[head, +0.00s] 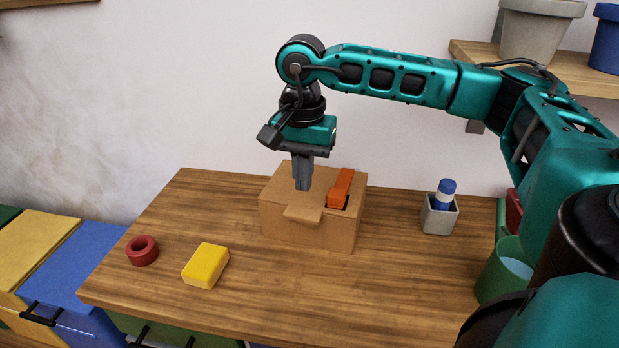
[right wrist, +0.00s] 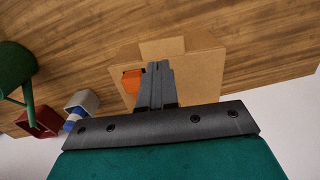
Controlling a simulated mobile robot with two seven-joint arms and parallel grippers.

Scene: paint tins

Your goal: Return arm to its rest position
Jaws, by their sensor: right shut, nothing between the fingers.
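My right gripper (head: 302,186) is shut and empty, pointing down over the cardboard box (head: 285,227) on the table. Its shut fingers also show in the right wrist view (right wrist: 159,70), with the box (right wrist: 205,72) beyond them. I cannot tell whether the fingertips touch the box top. My right arm reaches in from the right, bent over the table. An orange block-like thing (head: 341,187) lies at an opening in the box top, right of the gripper. My left gripper is not in view.
The wooden table (head: 390,290) holds a yellow block (head: 205,265), a red ring (head: 142,251) and a grey cup (head: 439,218) with a blue-and-white thing in it. A green container (head: 500,275) stands at the right, near my arm. Pots (head: 538,30) stand on a shelf above.

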